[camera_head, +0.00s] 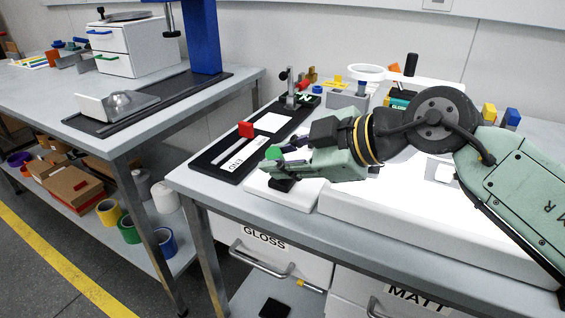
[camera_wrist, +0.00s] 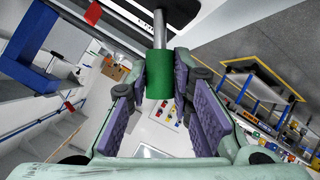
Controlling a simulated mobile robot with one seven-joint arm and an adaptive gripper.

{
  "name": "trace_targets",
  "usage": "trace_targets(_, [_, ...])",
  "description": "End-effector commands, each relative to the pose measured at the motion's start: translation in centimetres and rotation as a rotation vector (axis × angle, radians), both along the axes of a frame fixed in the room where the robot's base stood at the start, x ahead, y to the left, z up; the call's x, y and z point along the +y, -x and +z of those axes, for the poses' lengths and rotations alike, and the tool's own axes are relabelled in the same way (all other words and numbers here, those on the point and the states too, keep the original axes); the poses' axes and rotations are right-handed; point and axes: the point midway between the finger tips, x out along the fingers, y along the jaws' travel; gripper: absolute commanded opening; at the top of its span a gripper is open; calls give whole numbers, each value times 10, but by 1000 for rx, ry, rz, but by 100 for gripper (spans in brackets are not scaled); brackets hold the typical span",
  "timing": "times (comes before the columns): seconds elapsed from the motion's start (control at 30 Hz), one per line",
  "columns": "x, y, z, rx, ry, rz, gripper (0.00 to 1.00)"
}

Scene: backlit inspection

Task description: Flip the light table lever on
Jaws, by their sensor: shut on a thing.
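The light table (camera_head: 385,222) is a low white slab on the right workbench, with a bright top partly hidden behind my arm. The lever has a green knob (camera_head: 273,152) at the table's left end, above a small dark base (camera_head: 281,185). In the wrist view the green knob (camera_wrist: 159,82) sits between the purple finger pads, with its grey rod (camera_wrist: 160,28) running toward the top of the picture. My gripper (camera_head: 286,156) is shut on the green knob; it also shows in the wrist view (camera_wrist: 160,105). The lever's rod is mostly hidden in the head view.
A black rail board with a red block (camera_head: 246,129) lies left of the light table. A ring magnifier (camera_head: 366,73) and small coloured blocks stand behind. Drawers labelled GLOSS (camera_head: 264,238) and MATT (camera_head: 415,298) are below. Another bench (camera_head: 150,115) stands to the left across a gap.

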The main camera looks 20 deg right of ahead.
Motion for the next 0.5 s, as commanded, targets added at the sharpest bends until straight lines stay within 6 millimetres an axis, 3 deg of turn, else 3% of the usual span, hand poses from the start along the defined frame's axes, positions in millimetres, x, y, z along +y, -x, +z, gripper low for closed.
trace_targets(0.4, [-1,0,0,-8,11,1,0])
trace_targets(0.43, [-1,0,0,-8,11,1,22])
trace_targets(0.5, [-1,0,0,-7,11,1,27])
